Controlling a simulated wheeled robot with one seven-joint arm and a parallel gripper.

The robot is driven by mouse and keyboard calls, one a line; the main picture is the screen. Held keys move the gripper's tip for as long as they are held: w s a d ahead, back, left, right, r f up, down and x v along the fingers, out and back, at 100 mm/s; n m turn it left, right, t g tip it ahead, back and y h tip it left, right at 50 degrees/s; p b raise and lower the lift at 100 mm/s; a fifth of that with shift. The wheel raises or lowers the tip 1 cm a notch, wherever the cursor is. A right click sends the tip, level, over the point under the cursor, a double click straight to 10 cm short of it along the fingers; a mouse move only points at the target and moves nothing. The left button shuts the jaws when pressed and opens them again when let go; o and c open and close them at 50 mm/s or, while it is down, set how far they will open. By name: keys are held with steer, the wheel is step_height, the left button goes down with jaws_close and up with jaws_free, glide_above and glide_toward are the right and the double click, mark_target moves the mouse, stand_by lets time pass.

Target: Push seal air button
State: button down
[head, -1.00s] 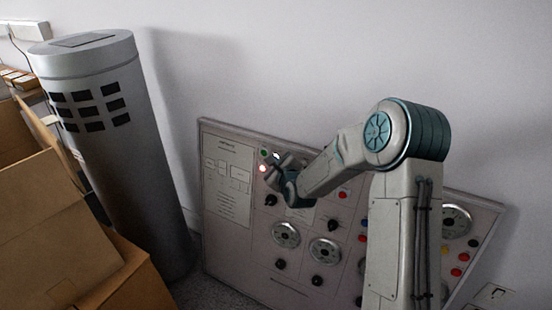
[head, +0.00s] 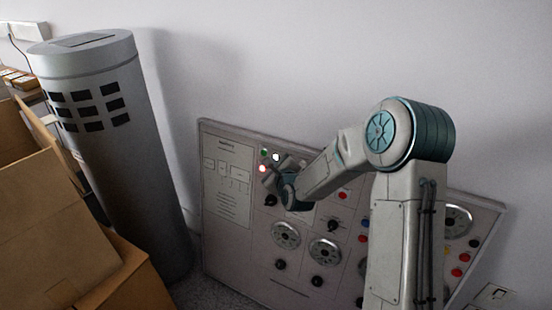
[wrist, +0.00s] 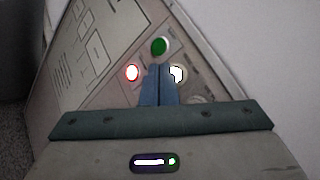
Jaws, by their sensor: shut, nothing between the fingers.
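The control panel (head: 228,235) leans against the wall with knobs, dials and coloured buttons. At its upper left is a small group: a green button (wrist: 160,47), a white lit one (wrist: 177,73) and a red-rimmed lit one (wrist: 132,72). In the head view the green button (head: 264,153) is above the red-rimmed one (head: 262,169), with the white one (head: 276,157) to the right. I cannot read which is seal air. My gripper (wrist: 158,68) is shut and empty, its tips just below the green button in the wrist view, between the two lit ones. Contact cannot be told.
A tall grey cylinder (head: 125,165) stands left of the panel. Open cardboard boxes (head: 55,235) fill the lower left. The plain wall (head: 270,60) behind and above the panel is clear.

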steer(key=s, duration=0.1)
steer(key=s+a, duration=0.1)
steer(key=s, duration=0.1)
steer(key=s+a+r, duration=0.1)
steer(key=shift+s+a, duration=0.15)
steer(key=shift+a, duration=0.1)
steer(key=shift+r, duration=0.1)
stand_by(0.5)
